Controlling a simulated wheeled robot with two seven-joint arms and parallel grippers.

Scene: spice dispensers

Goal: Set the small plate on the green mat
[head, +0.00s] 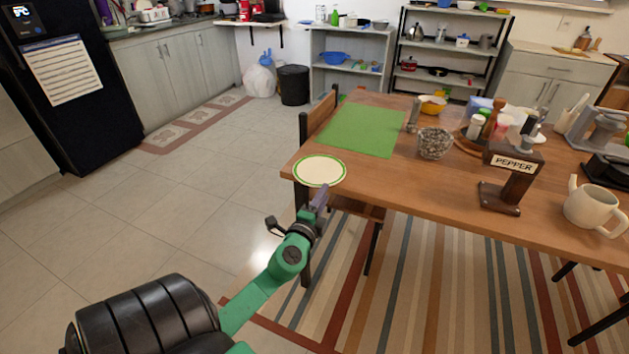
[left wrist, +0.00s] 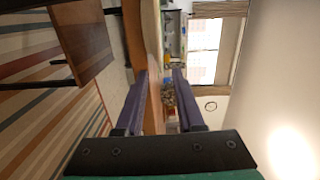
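The small plate (head: 320,171), cream with a green rim, lies flat at the near left corner of the wooden table. The green mat (head: 362,131) lies flat further back on the table, and its surface is bare. My left gripper (head: 321,194) is at the plate's near edge, just off the table corner. In the left wrist view its two purple fingers (left wrist: 161,88) stand apart, with the table seen edge-on beyond them. I cannot make out the plate between them there. My right gripper is not in view.
On the wooden table (head: 390,180), a bowl of dark pebbles (head: 435,143) stands right of the mat. A pepper dispenser (head: 510,178) and a white teapot (head: 594,206) stand further right. A chair (head: 316,125) is at the left edge. The wood between plate and mat is clear.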

